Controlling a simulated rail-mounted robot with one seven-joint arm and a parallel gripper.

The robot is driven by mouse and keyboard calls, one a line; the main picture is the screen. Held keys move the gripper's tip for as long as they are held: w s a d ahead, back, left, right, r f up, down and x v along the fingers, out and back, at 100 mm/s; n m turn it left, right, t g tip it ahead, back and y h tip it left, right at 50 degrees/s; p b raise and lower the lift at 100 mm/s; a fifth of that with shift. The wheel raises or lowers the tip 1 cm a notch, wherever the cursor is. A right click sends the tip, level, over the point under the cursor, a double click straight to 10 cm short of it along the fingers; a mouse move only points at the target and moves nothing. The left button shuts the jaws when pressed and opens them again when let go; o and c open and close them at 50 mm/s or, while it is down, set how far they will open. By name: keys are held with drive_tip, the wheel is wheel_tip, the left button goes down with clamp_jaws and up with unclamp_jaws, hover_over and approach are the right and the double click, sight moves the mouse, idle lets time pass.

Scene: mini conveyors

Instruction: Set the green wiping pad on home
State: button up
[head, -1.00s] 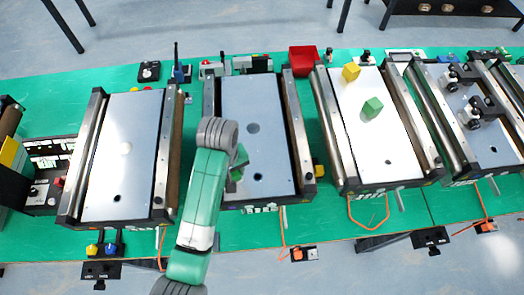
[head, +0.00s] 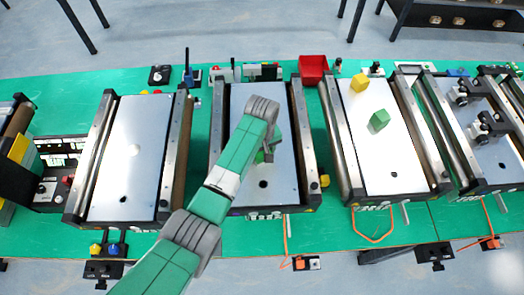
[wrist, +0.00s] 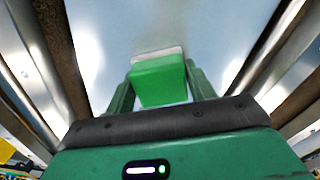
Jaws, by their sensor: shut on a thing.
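The green wiping pad (wrist: 160,82) is a green block with a pale strip along its far edge. In the wrist view it sits between the two green fingers of my gripper (wrist: 159,88), which is shut on it. In the head view my gripper (head: 265,152) is over the middle of the second conveyor's grey belt (head: 240,100), largely hidden by my arm. I cannot tell whether the pad touches the belt. No marking that I can read as home is visible.
The third conveyor (head: 365,110) bears a yellow block (head: 360,83) and a green block (head: 379,121). A red bin (head: 312,68) stands behind. Metal side rails (head: 302,130) flank the belts.

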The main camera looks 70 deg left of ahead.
drive_tip(key=shift+f, duration=0.2)
drive_tip(key=o, duration=1)
drive_tip(key=shift+o, duration=0.2)
drive_tip(key=shift+r, duration=0.2)
wheel_tip(320, 180, up, 12)
drive_tip(key=shift+b, duration=0.35)
